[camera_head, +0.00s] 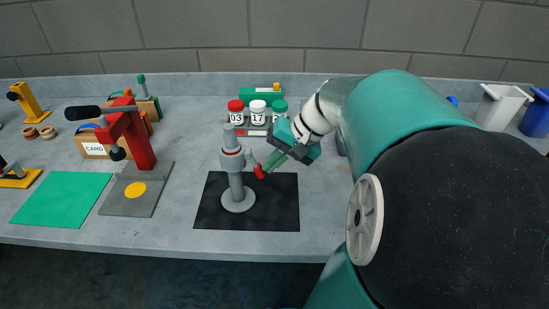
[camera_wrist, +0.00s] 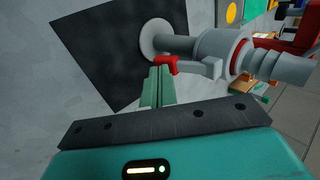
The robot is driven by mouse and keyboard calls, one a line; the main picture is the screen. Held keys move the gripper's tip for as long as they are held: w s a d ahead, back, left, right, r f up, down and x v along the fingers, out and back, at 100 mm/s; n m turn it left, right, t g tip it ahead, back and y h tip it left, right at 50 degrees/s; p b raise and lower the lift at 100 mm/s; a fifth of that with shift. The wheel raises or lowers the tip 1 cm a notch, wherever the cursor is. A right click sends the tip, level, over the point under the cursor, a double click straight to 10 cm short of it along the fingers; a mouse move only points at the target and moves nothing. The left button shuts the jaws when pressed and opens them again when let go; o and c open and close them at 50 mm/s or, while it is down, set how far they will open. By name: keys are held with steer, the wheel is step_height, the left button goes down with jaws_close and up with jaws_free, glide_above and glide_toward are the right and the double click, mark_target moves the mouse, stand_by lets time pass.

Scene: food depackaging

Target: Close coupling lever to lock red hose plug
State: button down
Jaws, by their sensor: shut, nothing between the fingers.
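A grey coupling (camera_head: 233,160) stands upright on a post with a round foot on a black mat (camera_head: 279,215). A grey plug end rises from its top, and a red band shows at the joint (camera_wrist: 239,56). The coupling lever (camera_wrist: 198,67) points down and outward from the collar, on the side facing my gripper. Its red handle (camera_head: 259,172) is at the lower end. My gripper (camera_head: 267,167) is shut and empty, its green fingertips (camera_wrist: 159,72) right at the red handle. I cannot tell whether they touch.
Red, white and green-lidded jars (camera_head: 258,113) stand behind the coupling. A red press (camera_head: 130,130) with a black handle is at the left, near a green mat (camera_head: 62,198). White and blue bins (camera_head: 500,107) are at the far right. The bench right of the mat is clear.

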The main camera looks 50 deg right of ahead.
steer(key=shift+x, duration=0.75)
steer(key=shift+r, duration=0.8)
steer(key=shift+d, duration=0.1)
